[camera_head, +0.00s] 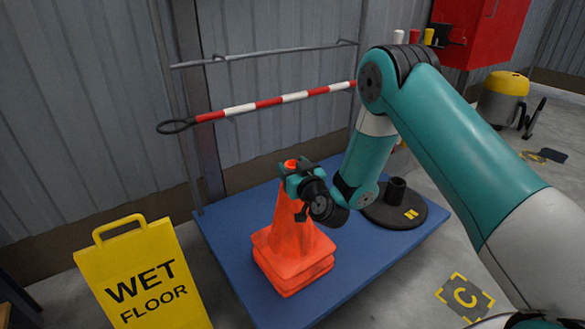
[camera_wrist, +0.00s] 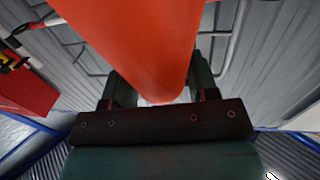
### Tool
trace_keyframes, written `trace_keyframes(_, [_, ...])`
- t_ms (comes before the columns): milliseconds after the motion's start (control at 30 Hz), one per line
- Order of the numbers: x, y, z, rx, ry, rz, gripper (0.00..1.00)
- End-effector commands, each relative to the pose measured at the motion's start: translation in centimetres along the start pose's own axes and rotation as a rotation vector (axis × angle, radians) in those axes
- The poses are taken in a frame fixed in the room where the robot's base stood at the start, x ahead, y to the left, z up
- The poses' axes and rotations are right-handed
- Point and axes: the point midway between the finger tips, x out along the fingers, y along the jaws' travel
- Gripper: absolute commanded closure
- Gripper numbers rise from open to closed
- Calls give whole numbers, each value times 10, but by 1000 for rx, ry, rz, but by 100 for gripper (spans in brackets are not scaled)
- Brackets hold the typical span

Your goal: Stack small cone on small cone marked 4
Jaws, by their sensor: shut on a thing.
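An orange small cone (camera_head: 286,212) stands upright with its square base directly over another orange base, the lower cone (camera_head: 290,283), on the blue platform (camera_head: 365,255). The two bases look nested, slightly out of line; I cannot tell whether they fully touch. The lower cone's body is hidden under the upper one, and no number 4 shows. My gripper (camera_head: 292,178) is shut on the upper cone near its tip. In the wrist view, the orange cone (camera_wrist: 150,40) fills the space between the two fingers of my gripper (camera_wrist: 160,95).
A yellow wet floor sign (camera_head: 145,278) stands left of the platform. A black round base with a short tube (camera_head: 394,213) sits at the platform's right. A red-and-white pole (camera_head: 265,103) hangs behind. A red cabinet (camera_head: 480,30) and a yellow-topped vacuum (camera_head: 503,98) are farther back.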

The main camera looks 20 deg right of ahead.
Motion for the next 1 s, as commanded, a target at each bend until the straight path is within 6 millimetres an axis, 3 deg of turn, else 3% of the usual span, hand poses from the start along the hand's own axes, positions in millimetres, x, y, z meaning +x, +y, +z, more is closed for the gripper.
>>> trace_keyframes(633, [0, 0, 33, 0, 3, 0, 90])
trace_keyframes(667, [0, 0, 32, 0, 3, 0, 44])
trace_keyframes(767, [0, 0, 30, 0, 2, 0, 21])
trace_keyframes(800, [0, 0, 30, 0, 2, 0, 16])
trace_keyframes(1000, [0, 0, 32, 0, -2, -1, 16])
